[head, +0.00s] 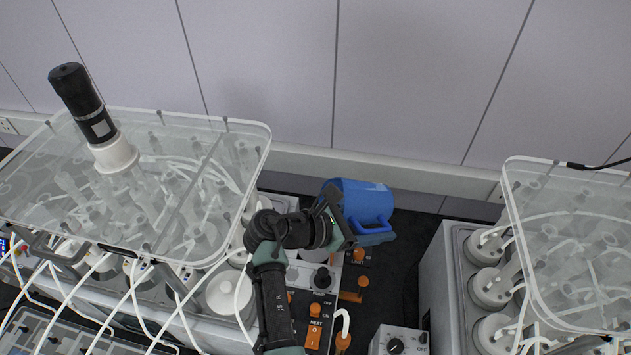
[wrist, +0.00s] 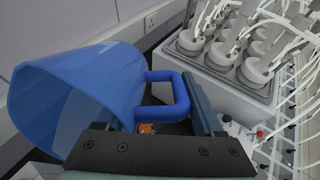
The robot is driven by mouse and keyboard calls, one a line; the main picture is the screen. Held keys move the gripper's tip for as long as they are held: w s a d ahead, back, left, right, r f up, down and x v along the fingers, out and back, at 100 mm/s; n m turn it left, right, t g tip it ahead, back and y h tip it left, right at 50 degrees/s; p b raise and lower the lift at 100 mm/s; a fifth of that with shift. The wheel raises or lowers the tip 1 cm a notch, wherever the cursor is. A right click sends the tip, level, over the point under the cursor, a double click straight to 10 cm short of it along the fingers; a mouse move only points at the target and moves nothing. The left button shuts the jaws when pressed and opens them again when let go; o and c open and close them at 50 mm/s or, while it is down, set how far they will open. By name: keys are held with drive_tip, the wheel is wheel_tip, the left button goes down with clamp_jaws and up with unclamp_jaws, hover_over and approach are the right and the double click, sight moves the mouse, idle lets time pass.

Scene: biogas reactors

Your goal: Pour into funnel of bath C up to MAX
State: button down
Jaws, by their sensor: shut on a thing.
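A blue jug (head: 352,203) is in my gripper (head: 337,210), in front of the back wall. The jug lies tilted on its side, and its handle (head: 372,235) faces toward the lower right. In the wrist view, the jug (wrist: 75,100) fills the left side, with its wide end toward the left. Its handle (wrist: 181,95) is beside my dark finger. What is inside the jug is hidden. I cannot pick out the funnel of bath C or a MAX mark; my arm and the clear cover hide part of the left bath.
A bath under a clear cover (head: 200,135) with many tubes stands left, topped by a black motor (head: 82,100). Another covered bath (head: 455,265) stands right. A control panel with orange switches (head: 315,335) and a grey knob box (head: 398,342) lie between them.

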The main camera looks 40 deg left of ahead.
drive_tip(key=shift+r, duration=0.1)
drive_tip(key=g+y, duration=0.1)
drive_tip(key=g, duration=0.1)
drive_tip(key=w+g+y, duration=0.1)
drive_tip(key=shift+d+r+g+y, duration=0.25)
drive_tip(key=shift+g+y, duration=0.05)
drive_tip(key=shift+s, duration=0.1)
drive_tip(key=shift+w+d+r+g+y, duration=0.25)
drive_tip(key=shift+w+r+g+y, duration=0.15)
drive_tip(key=shift+g+y, duration=0.65)
drive_tip(key=shift+w+d+r+g+y, duration=0.25)
drive_tip(key=shift+r+g+y, duration=0.3)
drive_tip(key=shift+g, duration=0.85)
drive_tip(key=shift+w+d+r+g+y, duration=0.2)
drive_tip(key=shift+w+r+g+y, duration=0.2)
drive_tip(key=shift+g+y, duration=0.65)
drive_tip(key=shift+s+f+h, duration=0.1)
drive_tip(key=shift+s+h, duration=0.05)
drive_tip(key=shift+h, duration=0.1)
